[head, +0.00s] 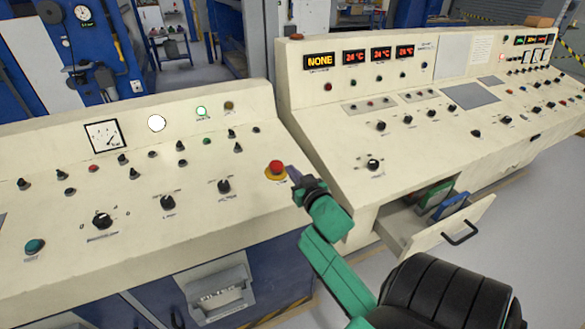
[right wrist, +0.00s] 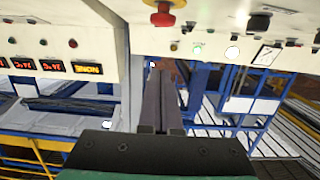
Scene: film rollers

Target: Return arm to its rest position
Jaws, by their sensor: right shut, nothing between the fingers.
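My right gripper (head: 291,174) is at the right end of the left control console (head: 60,155), close to the red emergency stop button (head: 277,168) with its yellow base. I cannot tell whether the fingertips touch the button. In the right wrist view my right gripper (right wrist: 160,75) has its two dark fingers together, with nothing between them. The red button (right wrist: 162,17) shows at the top of that view, beyond the fingertips. My green and black right arm reaches up from the lower right of the head view. My left gripper is in neither view.
A second console (head: 440,110) with red temperature displays (head: 380,54) stands to the right. Its open drawer (head: 420,228) holds green and blue items beside my right forearm. A closed bin labelled filter (head: 217,292) is below the left console. Grey floor is clear at the lower right.

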